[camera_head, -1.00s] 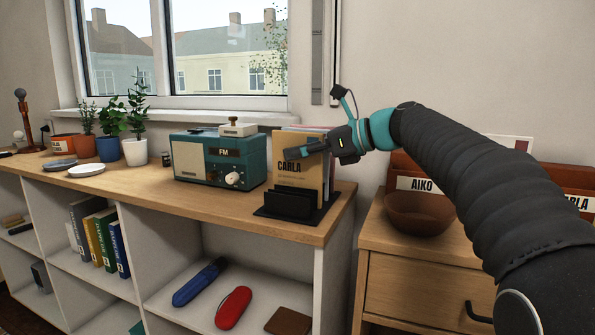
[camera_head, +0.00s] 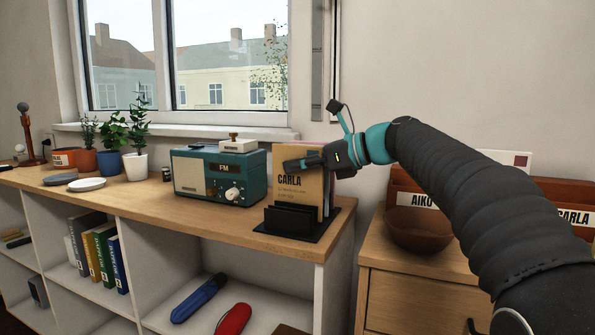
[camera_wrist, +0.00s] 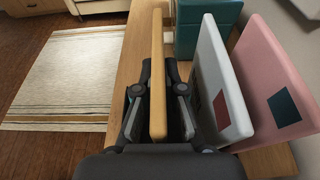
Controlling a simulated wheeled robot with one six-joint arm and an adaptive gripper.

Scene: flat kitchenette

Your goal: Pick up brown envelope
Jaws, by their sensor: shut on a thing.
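In the wrist view the envelope (camera_wrist: 158,75) shows edge-on between the two fingers. My gripper (camera_head: 305,162) is shut on the envelope's upper part, with one finger across its front face. In the wrist view my gripper (camera_wrist: 158,100) has a finger on each side of it. The envelope's lower part is hidden by the holder's front plate.
White (camera_wrist: 215,85) and pink (camera_wrist: 270,85) envelopes stand close to the right in the wrist view. A teal radio (camera_head: 219,175) stands left of the holder. A brown bowl (camera_head: 419,232) and a wooden letter tray labelled "AIKO" (camera_head: 408,180) are on the right cabinet.

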